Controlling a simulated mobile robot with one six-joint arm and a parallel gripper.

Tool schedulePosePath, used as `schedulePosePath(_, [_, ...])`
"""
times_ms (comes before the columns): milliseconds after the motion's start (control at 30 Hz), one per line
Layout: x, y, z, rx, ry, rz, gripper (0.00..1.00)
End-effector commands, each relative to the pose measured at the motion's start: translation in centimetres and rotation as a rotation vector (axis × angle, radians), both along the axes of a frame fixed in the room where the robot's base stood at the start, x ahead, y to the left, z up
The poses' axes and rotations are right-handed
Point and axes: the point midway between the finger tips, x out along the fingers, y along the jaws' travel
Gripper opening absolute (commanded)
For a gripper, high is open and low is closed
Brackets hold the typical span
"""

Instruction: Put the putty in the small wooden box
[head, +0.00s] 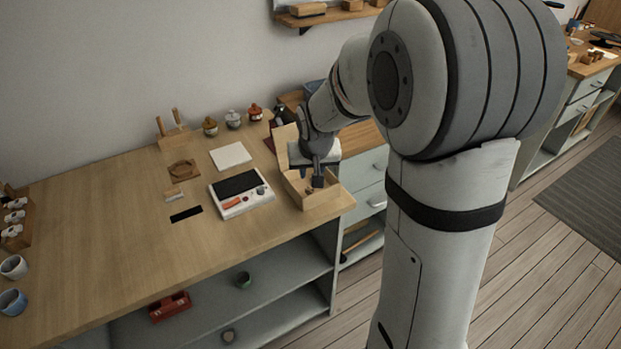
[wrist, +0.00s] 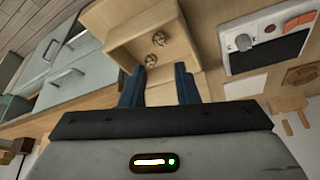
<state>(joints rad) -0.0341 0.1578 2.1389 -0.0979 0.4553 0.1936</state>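The small wooden box (head: 326,202) stands open at the right end of the workbench, its raised lid (head: 284,138) behind it. My gripper (head: 318,181) points down at the box. In the wrist view my gripper (wrist: 158,84) has its two blue fingers apart, with nothing visible between them. The box (wrist: 185,35) lies just beyond the fingertips there. Two small brownish lumps, one (wrist: 158,39) and another (wrist: 151,60), lie inside it, apart from the fingers. I cannot tell whether either lump is the putty, and I see no other clear putty.
A white device with a dark panel (head: 237,188) sits left of the box. A white tile (head: 231,156), small lidded jars (head: 233,120) and a tool stand (head: 174,134) are behind. Cups (head: 13,267) stand far left. The bench's middle left is clear.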

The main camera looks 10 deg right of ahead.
Motion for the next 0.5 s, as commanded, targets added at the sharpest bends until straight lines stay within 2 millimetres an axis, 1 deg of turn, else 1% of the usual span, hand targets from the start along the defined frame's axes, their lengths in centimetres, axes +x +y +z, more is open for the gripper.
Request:
schedulePosePath(33, [-0.3, 0.1, 0.9, 0.001, -0.004, 0.0, 0.28])
schedulePosePath(100, [-0.6, 0.1, 1.6, -0.001, -0.002, 0.001, 0.28])
schedulePosePath(267, [-1.6, 0.1, 2.8, -0.001, 0.003, 0.003, 0.28])
schedulePosePath(367, [-4.0, -0.2, 3.9, -0.002, 0.019, 0.006, 0.28])
schedulePosePath(467, [-8.1, -0.5, 5.1, -0.005, 0.05, 0.018, 0.28])
schedulePosePath(500, [-10.0, -0.6, 5.5, -0.005, 0.066, 0.024, 0.28])
